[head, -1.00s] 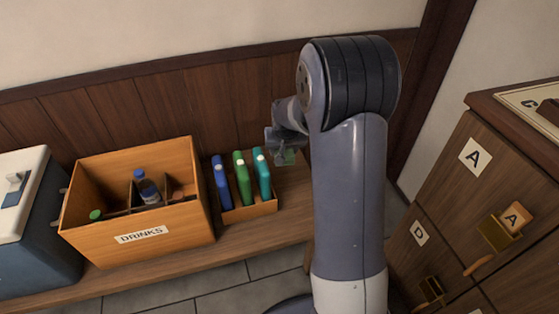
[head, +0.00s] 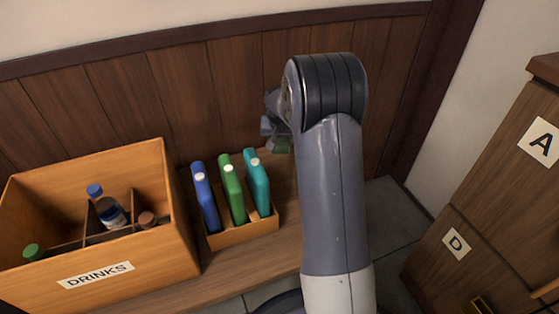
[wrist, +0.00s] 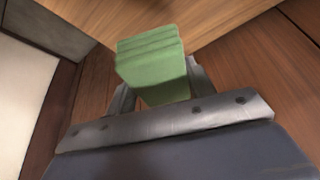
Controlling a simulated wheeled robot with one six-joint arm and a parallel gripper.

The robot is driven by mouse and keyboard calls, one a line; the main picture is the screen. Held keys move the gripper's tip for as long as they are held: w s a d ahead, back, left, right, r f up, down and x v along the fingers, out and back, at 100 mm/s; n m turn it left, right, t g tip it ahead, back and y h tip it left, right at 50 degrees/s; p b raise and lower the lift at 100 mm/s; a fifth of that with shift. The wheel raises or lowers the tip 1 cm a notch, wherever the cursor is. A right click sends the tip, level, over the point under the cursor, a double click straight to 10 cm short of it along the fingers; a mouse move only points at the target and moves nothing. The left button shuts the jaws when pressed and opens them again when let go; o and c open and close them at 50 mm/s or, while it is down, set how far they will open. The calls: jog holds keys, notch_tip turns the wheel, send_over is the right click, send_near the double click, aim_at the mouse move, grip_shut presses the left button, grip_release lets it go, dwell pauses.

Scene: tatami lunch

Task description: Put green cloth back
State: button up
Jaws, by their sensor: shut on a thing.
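The green cloth (wrist: 152,62) is a folded, layered block held between the fingers of my gripper (wrist: 155,92) in the wrist view. In the head view my gripper (head: 277,140) is partly hidden behind my arm. The gripper is shut on the cloth, to the right of and behind a small wooden holder (head: 246,234).
The holder carries a blue (head: 206,195), a green (head: 232,190) and a teal (head: 257,185) upright item. A wooden DRINKS box (head: 170,262) with bottles stands left of it. At right is a wooden cabinet (head: 485,220) labelled A and D. Bench space right of the holder looks clear.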

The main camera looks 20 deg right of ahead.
aim_at(281, 145)
notch_tip(281, 145, down, 7)
jog(key=b, duration=0.2)
jog(key=shift+f+b, duration=0.2)
jog(key=shift+b, duration=0.1)
jog(key=shift+f, duration=0.1)
jog(key=o, duration=1.1)
jog(key=shift+r, duration=0.3)
jog(key=p+v, duration=0.4)
jog(key=v, duration=0.7)
jog(key=shift+s+r+p, duration=0.2)
jog(key=shift+r+p, duration=0.1)
jog(key=shift+p, duration=0.1)
